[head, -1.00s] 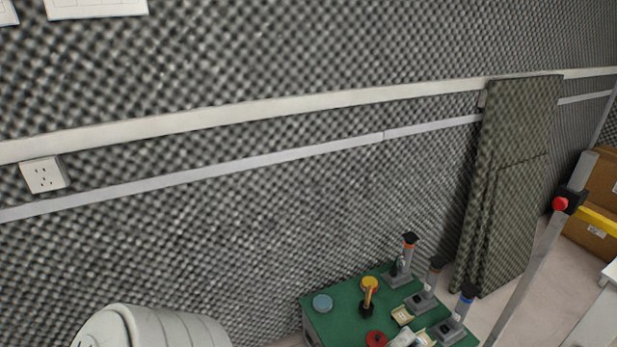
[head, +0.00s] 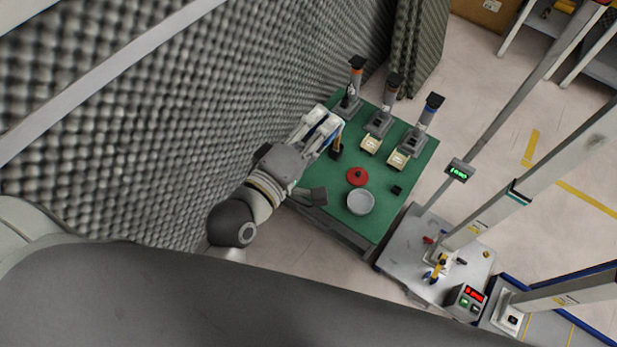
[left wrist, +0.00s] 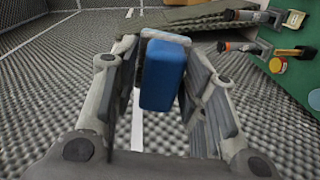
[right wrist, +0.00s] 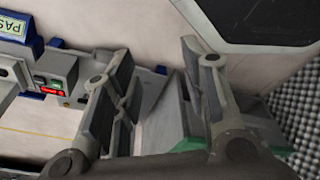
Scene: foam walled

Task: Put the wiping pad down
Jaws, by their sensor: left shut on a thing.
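The wiping pad is a blue block with a grey backing, seen in the left wrist view (left wrist: 163,76). My left gripper (left wrist: 160,45) is shut on it, one finger on each side. In the head view my left gripper (head: 326,122) is over the far left part of the green table (head: 378,222), where the pad is mostly hidden by the fingers. I cannot tell whether the pad touches the table. My right gripper (right wrist: 158,62) has its fingers apart with nothing held between them. It does not clearly show in the head view.
A foam wall (head: 200,110) borders the left.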

